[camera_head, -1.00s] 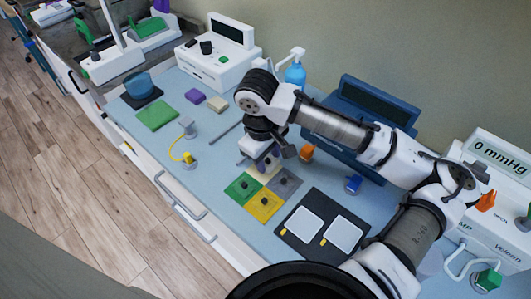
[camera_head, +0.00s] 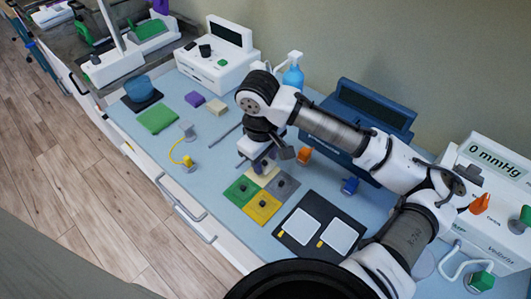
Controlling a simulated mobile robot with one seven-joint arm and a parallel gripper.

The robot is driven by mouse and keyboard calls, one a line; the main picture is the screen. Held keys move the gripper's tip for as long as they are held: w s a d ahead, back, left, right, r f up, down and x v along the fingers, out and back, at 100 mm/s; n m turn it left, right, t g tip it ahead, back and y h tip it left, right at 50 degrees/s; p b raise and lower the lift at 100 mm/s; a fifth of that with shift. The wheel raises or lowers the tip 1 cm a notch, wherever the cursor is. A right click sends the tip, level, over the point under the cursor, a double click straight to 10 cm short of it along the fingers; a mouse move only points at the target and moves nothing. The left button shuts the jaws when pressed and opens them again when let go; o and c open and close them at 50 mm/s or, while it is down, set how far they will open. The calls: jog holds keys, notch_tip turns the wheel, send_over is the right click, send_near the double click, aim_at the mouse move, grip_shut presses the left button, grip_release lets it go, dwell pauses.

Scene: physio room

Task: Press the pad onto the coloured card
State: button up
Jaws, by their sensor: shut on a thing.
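The coloured card (camera_head: 262,207) lies flat on the blue worktop, with green, yellow, grey and cream squares. A small dark knob shows on the green, yellow and grey squares. My gripper (camera_head: 258,164) points down over the cream square (camera_head: 267,174) at the card's far side. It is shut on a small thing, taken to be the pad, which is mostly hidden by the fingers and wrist. I cannot tell whether the pad touches the card.
A black board (camera_head: 287,243) with two white panels lies to the right. A blue case (camera_head: 350,118) stands behind.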

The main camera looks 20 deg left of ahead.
jog(key=shift+s+a+f+g+y, duration=0.15)
jog(key=shift+s+f+g, duration=0.1)
jog(key=shift+f, duration=0.3)
jog(key=shift+s+a+f+g+y, duration=0.15)
jog(key=shift+s+f, duration=0.1)
jog(key=shift+f, duration=0.3)
jog(key=shift+r+p, duration=0.65)
jog(key=shift+p, duration=0.3)
jog(key=shift+r+p, duration=0.8)
jog(key=shift+r, duration=0.05)
jog(key=shift+r, duration=0.25)
jog(key=shift+s, duration=0.1)
